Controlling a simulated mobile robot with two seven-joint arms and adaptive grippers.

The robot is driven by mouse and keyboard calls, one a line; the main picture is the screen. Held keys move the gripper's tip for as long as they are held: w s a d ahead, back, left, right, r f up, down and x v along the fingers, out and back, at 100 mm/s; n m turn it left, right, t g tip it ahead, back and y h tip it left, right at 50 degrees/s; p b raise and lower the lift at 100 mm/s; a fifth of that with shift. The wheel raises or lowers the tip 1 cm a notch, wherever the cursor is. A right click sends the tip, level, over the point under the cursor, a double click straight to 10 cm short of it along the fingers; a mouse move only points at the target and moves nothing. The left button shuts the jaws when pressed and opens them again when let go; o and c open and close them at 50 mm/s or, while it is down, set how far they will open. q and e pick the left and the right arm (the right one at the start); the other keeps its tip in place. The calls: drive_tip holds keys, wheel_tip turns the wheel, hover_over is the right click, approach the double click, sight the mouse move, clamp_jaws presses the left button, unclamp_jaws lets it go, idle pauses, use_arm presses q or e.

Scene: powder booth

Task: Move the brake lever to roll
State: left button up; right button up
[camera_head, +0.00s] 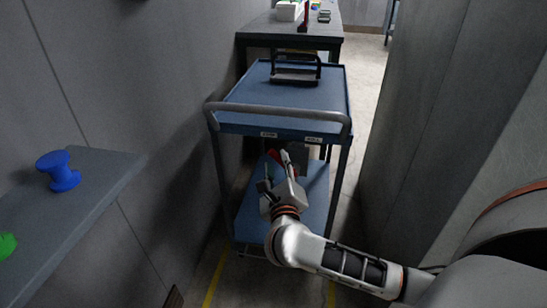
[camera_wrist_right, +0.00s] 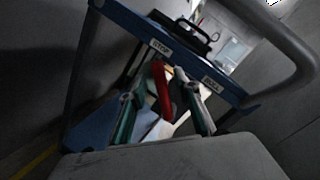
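The blue cart (camera_head: 300,95) has a grey push handle (camera_head: 275,113). Its front edge carries a STOP label (camera_wrist_right: 160,47) and a ROLL label (camera_wrist_right: 212,85). The red brake lever (camera_wrist_right: 163,88) shows below that edge in the right wrist view, with its upper end near the STOP label. In the head view a bit of red lever (camera_head: 272,155) shows behind my right gripper (camera_head: 275,172). That gripper is open under the handle, and in its wrist view the lever appears between the fingers. Contact cannot be told. My left gripper is not in view.
A black-handled item (camera_head: 296,77) stands on the cart's top. A dark table (camera_head: 290,30) with small objects is behind it. A grey wall is close on the left, a grey panel (camera_head: 425,110) on the right.

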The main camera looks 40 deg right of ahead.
sight(276, 159)
drive_tip(key=x, duration=0.3)
drive_tip(key=shift+w+d+f+b, duration=0.15)
drive_tip(key=shift+w+f+b, duration=0.05)
drive_tip(key=shift+b, duration=0.1)
drive_tip(key=shift+w+d+r, duration=0.1)
drive_tip(key=shift+w+d, duration=0.1)
drive_tip(key=shift+w, duration=0.15)
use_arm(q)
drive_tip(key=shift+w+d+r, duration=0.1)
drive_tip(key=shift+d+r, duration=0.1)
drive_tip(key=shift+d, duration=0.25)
use_arm(e)
drive_tip(key=shift+c, duration=0.4)
clamp_jaws()
